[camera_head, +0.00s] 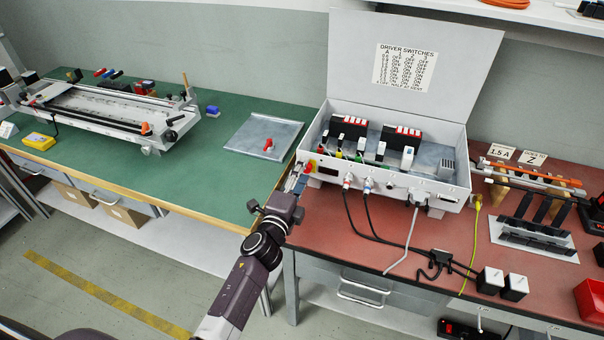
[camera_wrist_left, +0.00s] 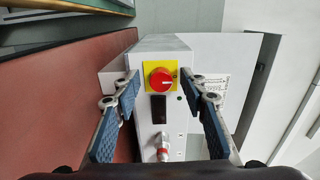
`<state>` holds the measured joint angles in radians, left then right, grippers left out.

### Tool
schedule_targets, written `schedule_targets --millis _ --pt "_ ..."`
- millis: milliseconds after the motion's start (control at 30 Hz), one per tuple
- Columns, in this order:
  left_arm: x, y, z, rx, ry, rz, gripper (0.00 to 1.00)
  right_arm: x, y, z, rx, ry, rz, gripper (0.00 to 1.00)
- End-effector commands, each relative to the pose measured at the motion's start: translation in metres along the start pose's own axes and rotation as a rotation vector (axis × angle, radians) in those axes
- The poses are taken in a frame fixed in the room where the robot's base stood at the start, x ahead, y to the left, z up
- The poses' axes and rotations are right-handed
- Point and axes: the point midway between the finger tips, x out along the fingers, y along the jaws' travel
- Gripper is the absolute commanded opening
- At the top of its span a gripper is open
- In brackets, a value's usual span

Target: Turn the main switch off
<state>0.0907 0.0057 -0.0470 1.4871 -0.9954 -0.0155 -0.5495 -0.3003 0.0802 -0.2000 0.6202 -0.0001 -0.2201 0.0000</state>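The main switch is a round red knob on a yellow plate on the front of the grey control box (camera_head: 441,189). It shows in the wrist view (camera_wrist_left: 160,79), with a white mark on the knob, and partly in the head view (camera_head: 310,167). My left gripper (camera_head: 299,181) is at the box's front left corner, close to the switch. In the wrist view the blue-padded fingers of the left gripper (camera_wrist_left: 167,92) are spread apart and empty, with the knob in the gap beyond them. No contact with the knob shows. My right gripper is out of view.
The box's lid (camera_head: 405,62) stands open, with a label. Cables (camera_head: 372,232) run from the box front across the red bench (camera_head: 330,236). A dark display (camera_wrist_left: 158,108) and a connector (camera_wrist_left: 163,147) sit beside the switch. A green bench (camera_head: 215,160) is at left.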

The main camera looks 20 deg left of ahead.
Motion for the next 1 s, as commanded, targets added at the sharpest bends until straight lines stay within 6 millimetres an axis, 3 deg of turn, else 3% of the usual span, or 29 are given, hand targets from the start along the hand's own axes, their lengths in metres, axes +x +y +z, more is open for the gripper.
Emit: schedule_targets --millis 267,700,1000 --pt "-0.013 0.000 0.000 0.001 0.001 0.000 0.39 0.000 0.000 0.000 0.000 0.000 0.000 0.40" --pt "-0.096 0.001 0.000 -0.001 0.000 0.002 0.39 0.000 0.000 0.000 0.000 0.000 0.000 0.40" --pt "-0.120 0.000 0.000 0.000 -0.001 0.000 0.39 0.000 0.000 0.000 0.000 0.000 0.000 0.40"
